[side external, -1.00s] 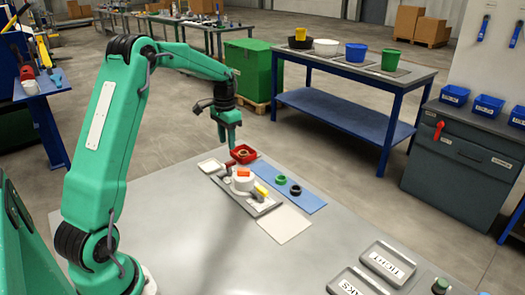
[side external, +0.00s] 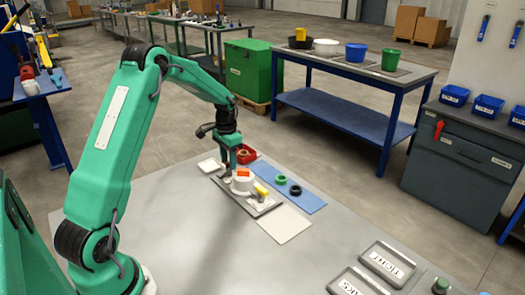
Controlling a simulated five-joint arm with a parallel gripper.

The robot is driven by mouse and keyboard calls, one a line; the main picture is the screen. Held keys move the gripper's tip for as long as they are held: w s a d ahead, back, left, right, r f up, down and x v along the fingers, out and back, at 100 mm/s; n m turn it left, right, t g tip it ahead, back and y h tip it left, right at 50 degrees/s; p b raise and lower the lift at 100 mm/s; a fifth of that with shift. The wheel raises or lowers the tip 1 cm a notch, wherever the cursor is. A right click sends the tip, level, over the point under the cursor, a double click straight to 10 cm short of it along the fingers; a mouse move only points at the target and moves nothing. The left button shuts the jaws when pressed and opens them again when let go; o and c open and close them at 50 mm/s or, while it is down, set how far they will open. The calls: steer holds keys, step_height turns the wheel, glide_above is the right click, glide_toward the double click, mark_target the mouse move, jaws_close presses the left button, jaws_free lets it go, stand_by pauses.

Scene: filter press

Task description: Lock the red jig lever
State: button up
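The jig is a grey plate (side external: 264,208) with a white round body (side external: 241,184) on it, standing on the table. An orange-red block (side external: 243,173) sits on top of the white body and a yellow piece (side external: 261,189) is at its right side. My gripper (side external: 231,170) points down at the far left end of the jig, just behind the white body. The small red lever at that end is hidden behind the fingers. I cannot tell whether the fingers touch it or are closed.
A red tray (side external: 248,157) stands right beside my gripper, and a small white dish (side external: 209,165) is to its left. A blue mat (side external: 305,203) holds a green ring (side external: 281,180) and a black ring (side external: 295,190).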

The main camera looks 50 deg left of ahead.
jaws_close()
